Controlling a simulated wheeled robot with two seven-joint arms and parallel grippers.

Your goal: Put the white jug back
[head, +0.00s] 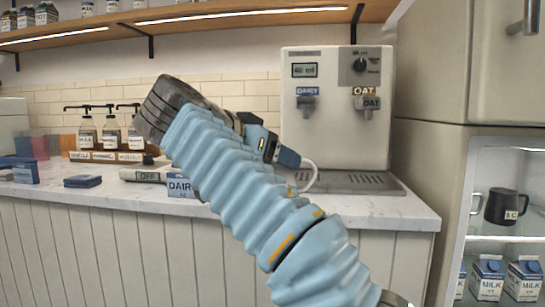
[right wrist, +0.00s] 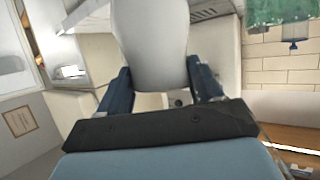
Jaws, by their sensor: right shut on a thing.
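My right arm crosses the middle of the head view, and my right gripper (head: 283,153) is in front of the drink machine. In the right wrist view its two blue fingers (right wrist: 163,80) are closed on either side of a smooth white body, the white jug (right wrist: 152,35). In the head view only a thin white curve, apparently the jug's handle (head: 314,177), shows beside the fingers; the rest is hidden behind my arm. The jug appears held above the counter. My left gripper is not in view.
The white drink machine (head: 335,125) with dairy and oat taps stands on the counter (head: 405,213), its drip tray (head: 372,181) in front. A DAIRY block (head: 181,187) and pump bottles (head: 111,133) are left. An open fridge section holds a black jug (head: 503,207) and milk cartons (head: 488,278).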

